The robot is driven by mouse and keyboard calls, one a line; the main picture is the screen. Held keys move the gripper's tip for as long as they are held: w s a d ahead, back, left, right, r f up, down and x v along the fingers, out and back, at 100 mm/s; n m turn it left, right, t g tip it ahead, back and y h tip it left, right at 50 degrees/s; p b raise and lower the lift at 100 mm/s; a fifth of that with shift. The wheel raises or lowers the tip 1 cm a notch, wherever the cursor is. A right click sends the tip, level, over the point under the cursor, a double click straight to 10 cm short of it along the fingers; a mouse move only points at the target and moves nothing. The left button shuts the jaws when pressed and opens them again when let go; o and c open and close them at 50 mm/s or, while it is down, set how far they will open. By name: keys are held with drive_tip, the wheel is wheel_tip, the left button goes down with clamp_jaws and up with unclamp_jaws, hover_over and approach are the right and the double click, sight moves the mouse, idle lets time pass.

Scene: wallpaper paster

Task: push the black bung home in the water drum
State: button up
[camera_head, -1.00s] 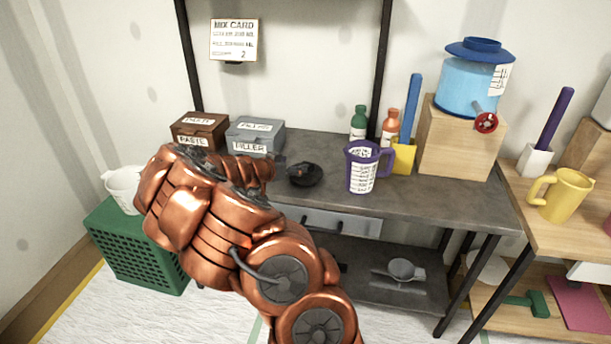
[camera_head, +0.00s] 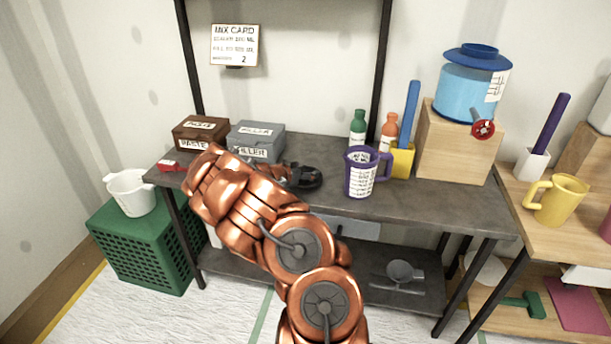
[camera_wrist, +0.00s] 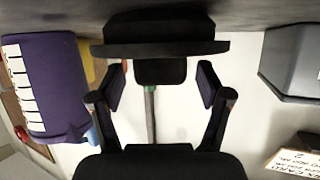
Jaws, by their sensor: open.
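The water drum (camera_head: 467,92) is a blue tank with a blue lid and a red tap, on a wooden block at the bench's back right. The black bung (camera_wrist: 160,47) stands on the bench, left of the purple jug, with a wide flange and a narrower knob. The wrist view is upside down. My gripper (camera_wrist: 161,82) is open, its two fingers either side of the knob with gaps showing. In the head view my arm and dark parts crowd the bung, so contact there is unclear.
A purple jug (camera_head: 361,172) stands close right of the bung. A grey filler box (camera_head: 256,142) and a brown box (camera_head: 200,133) are at the back left.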

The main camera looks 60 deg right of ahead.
drive_tip(key=shift+d+f, duration=0.15)
drive_tip(key=shift+d, duration=0.25)
drive_tip(key=c, duration=1.4)
drive_tip(key=shift+c, duration=0.2)
